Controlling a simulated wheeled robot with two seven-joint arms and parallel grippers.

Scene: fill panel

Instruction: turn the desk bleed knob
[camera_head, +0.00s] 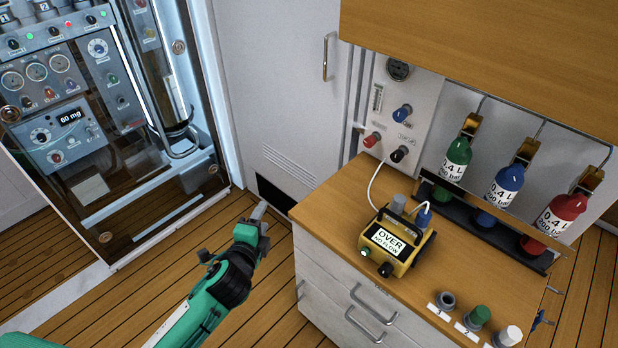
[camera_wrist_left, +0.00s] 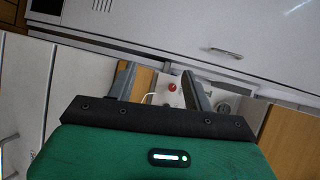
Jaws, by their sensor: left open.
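Several knobs show around the desk (camera_head: 338,208), and I cannot read which label says bleed. The wall panel (camera_head: 382,113) above it carries a blue knob (camera_head: 402,112), a red knob (camera_head: 371,140) and a black knob (camera_head: 399,154). The yellow box (camera_head: 402,251) on the desk has a small black knob (camera_head: 385,270) on its front. My left gripper (camera_head: 259,211) is open and empty, left of the desk and apart from every knob. In the left wrist view the red knob (camera_wrist_left: 172,87) shows in the distance between the open fingers (camera_wrist_left: 158,82). My right gripper is not in view.
Green (camera_head: 455,160), blue (camera_head: 500,187) and red (camera_head: 556,217) bottles stand in a rack behind the desk. A white hose (camera_head: 374,185) runs from panel to box. Capped fittings (camera_head: 477,317) sit at the front right. A glass-fronted cabinet (camera_head: 90,110) stands left; the floor between is free.

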